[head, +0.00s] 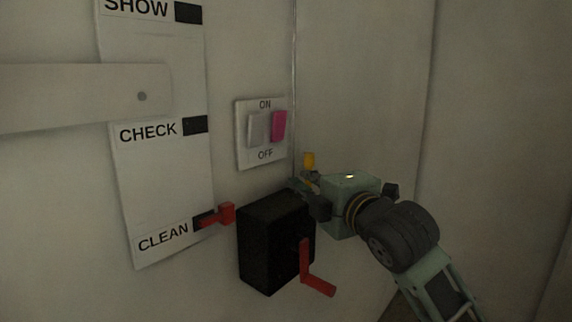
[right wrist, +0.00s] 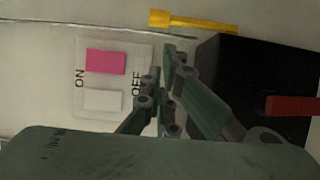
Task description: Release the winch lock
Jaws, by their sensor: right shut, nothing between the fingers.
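The winch is a black box (head: 268,242) on the wall with a red crank (head: 315,281) on its front. The box (right wrist: 262,78) and part of the crank (right wrist: 292,106) also show in the right wrist view. A yellow lever (head: 309,160), likely the lock, stands up just behind my right gripper (head: 300,184). In the right wrist view the yellow lever (right wrist: 193,22) lies beside the box, just beyond the closed fingertips (right wrist: 165,58). The fingers are shut and empty, above the box; I cannot tell whether they touch the lever. My left gripper is not in view.
An ON/OFF switch plate (head: 242,160) with a pink and a white rocker is left of the gripper. A red pointer (head: 216,216) is at CLEAN on the label strip (head: 150,190). A pale bar (head: 75,97) crosses the strip. A wall corner runs behind the winch.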

